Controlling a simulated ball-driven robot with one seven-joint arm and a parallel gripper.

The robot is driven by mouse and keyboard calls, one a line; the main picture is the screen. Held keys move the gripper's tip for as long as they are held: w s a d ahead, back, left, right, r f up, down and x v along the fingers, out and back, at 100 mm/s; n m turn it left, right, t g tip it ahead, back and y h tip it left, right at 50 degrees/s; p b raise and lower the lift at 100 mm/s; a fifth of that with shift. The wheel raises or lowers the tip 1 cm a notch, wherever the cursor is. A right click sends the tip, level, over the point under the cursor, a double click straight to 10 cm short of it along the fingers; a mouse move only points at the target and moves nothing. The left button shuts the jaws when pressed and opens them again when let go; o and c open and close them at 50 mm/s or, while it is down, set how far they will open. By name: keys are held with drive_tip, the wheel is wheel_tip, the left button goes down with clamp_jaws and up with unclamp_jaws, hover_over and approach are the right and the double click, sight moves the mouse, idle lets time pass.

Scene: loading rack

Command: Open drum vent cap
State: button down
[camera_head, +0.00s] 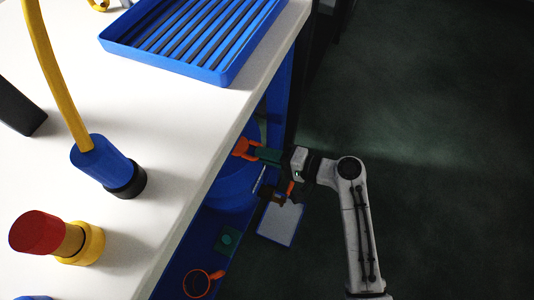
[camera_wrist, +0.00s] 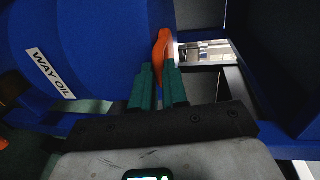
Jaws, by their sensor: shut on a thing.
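A blue drum (camera_head: 235,180) stands under the white bench top, partly hidden by its edge. In the wrist view the drum (camera_wrist: 85,25) carries a white WAY OIL label (camera_wrist: 50,74). An orange piece that looks like the vent cap (camera_head: 241,148) sticks out at the drum's side; it also shows in the wrist view (camera_wrist: 160,48). My gripper (camera_head: 259,153) reaches in from the right with its green fingers at this piece. In the wrist view the fingers (camera_wrist: 160,80) are shut on its near end. How the cap joins the drum is hidden.
The white bench top (camera_head: 150,100) overhangs the drum close to my gripper. It bears a blue slatted tray (camera_head: 225,80), a blue nozzle (camera_head: 100,163) and a red-and-yellow part (camera_head: 45,234). An orange ring (camera_head: 197,285) sits below. Dark floor (camera_head: 430,130) is clear at right.

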drive_tip(key=shift+r, duration=0.15)
drive_tip(key=r+h+p, duration=0.1)
drive_tip(key=r+p, duration=0.1)
drive_tip(key=p, duration=0.3)
drive_tip(key=a+r+g+h+p, duration=0.1)
drive_tip(key=r+h+p, duration=0.1)
drive_tip(key=p, duration=0.4)
drive_tip(key=r+g+h+p, duration=0.1)
drive_tip(key=r+h+p, duration=0.1)
drive_tip(key=p, duration=0.3)
drive_tip(key=shift+w+a+p, duration=0.3)
drive_tip(key=shift+w+a+r+h+p, duration=0.1)
drive_tip(key=shift+a+r+h+p, duration=0.3)
drive_tip(key=shift+p, duration=0.45)
drive_tip(key=shift+w+a+r+p, duration=0.25)
drive_tip(key=shift+a+r+p, duration=0.15)
drive_tip(key=shift+p, duration=0.25)
drive_tip(key=shift+w+a+r, duration=0.1)
drive_tip(key=shift+a+r, duration=0.2)
drive_tip(key=shift+a, duration=0.1)
drive_tip(key=c, duration=1.1)
unclamp_jaws()
drive_tip(key=shift+c, duration=0.2)
drive_tip(key=shift+d+p, duration=0.1)
drive_tip(key=shift+p, duration=0.2)
